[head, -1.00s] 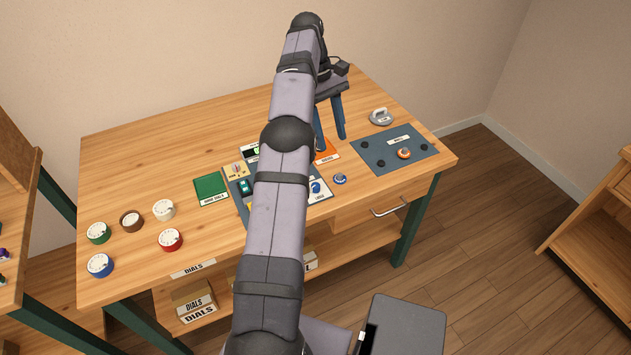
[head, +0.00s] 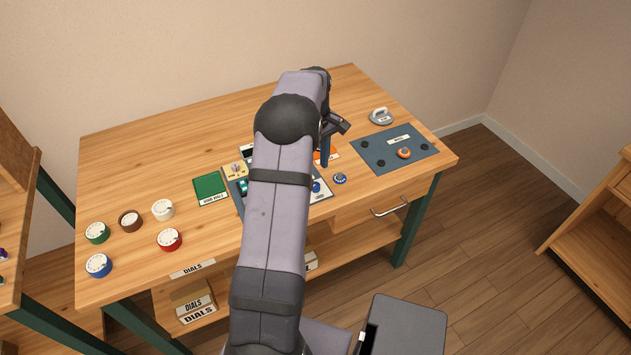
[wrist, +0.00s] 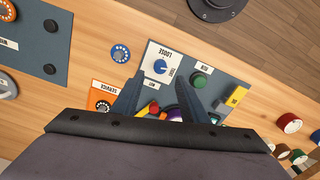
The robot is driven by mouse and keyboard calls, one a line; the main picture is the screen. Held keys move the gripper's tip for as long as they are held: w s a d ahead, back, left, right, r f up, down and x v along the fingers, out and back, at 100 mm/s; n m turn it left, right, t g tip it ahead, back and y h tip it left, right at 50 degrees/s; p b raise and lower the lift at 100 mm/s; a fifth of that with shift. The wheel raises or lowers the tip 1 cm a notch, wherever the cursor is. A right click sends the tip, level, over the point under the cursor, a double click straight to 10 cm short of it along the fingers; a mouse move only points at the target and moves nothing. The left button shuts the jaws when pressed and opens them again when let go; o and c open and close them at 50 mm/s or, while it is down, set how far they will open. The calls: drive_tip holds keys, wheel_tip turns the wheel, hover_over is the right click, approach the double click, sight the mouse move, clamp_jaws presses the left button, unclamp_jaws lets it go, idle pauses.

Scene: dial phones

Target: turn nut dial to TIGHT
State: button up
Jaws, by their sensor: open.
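The nut dial (wrist: 160,67) is a small blue knob on a white card (wrist: 158,52) that reads LOOSE, with a second word along one side. A NUT label (wrist: 151,85) lies beside it. I cannot tell which way the knob's mark points. In the head view the blue knob (head: 316,187) shows just right of my arm, its card partly hidden. My gripper (wrist: 160,82) is open and empty, its two blue-grey fingers reaching toward the card's near edge, the knob just beyond the tips.
Close to the card are a green knob (wrist: 200,82), an orange SERVICE card (wrist: 104,98) and a loose blue-ringed dial (wrist: 121,54). A dark mat (head: 376,148) holds an orange dial (head: 404,153). Several loose dials stand at the table's left, with bare wood between.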

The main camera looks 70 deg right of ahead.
drive_tip(key=shift+f+p, duration=1)
drive_tip(key=shift+f, duration=2.65)
drive_tip(key=shift+c, duration=0.2)
clamp_jaws()
